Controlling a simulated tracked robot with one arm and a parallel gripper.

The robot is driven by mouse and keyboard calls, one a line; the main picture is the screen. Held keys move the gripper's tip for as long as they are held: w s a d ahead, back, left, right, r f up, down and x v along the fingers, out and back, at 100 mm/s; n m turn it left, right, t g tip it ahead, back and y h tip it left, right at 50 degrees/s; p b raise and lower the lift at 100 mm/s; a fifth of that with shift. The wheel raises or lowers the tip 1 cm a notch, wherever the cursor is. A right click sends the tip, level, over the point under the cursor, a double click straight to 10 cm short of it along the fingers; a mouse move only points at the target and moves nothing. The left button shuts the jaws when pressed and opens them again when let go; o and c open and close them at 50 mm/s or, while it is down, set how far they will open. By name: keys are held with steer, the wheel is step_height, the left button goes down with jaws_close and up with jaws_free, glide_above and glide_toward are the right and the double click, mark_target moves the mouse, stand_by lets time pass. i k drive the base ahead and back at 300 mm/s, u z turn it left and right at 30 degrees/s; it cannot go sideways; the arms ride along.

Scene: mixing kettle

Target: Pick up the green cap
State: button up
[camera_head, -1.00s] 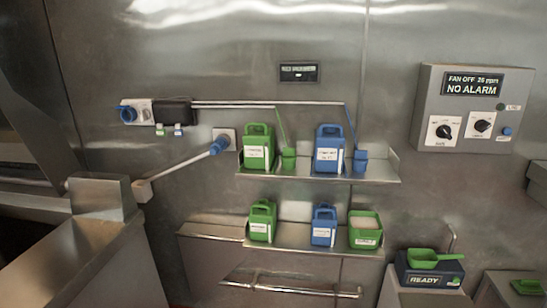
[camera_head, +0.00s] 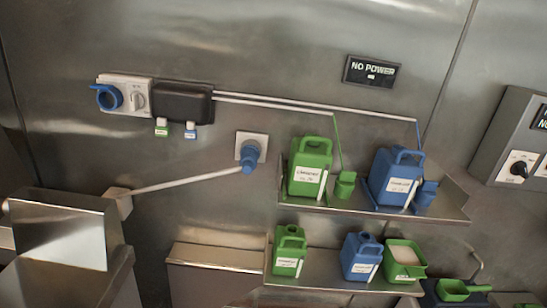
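No part clearly readable as a green cap shows. A small green piece (camera_head: 162,130) hangs under the black box on the wall, beside a small blue one (camera_head: 190,133); both are too small to identify. A green jug (camera_head: 310,167) with a white label stands on the upper shelf, with a small green cup (camera_head: 345,184) to its right. A smaller green jug (camera_head: 290,250) stands on the lower shelf; its top opening looks uncapped. Another green item (camera_head: 525,305) is cut off at the bottom right edge. My gripper is not in view.
A blue jug (camera_head: 396,180) and blue cup (camera_head: 424,196) share the upper shelf (camera_head: 452,203). A blue jug (camera_head: 361,258) and an open green container (camera_head: 404,260) are on the lower shelf (camera_head: 330,279). Steel boxes (camera_head: 65,230) fill the lower left. A wall sign reads "NO POWER" (camera_head: 371,71).

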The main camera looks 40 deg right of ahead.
mark_target(345, 180)
steer(key=z, duration=0.3)
steer(key=i, duration=1.4)
steer(key=z, duration=0.85)
steer(key=k, duration=0.85)
steer(key=z, duration=0.2)
steer(key=i, duration=0.9)
steer(key=u, duration=0.1)
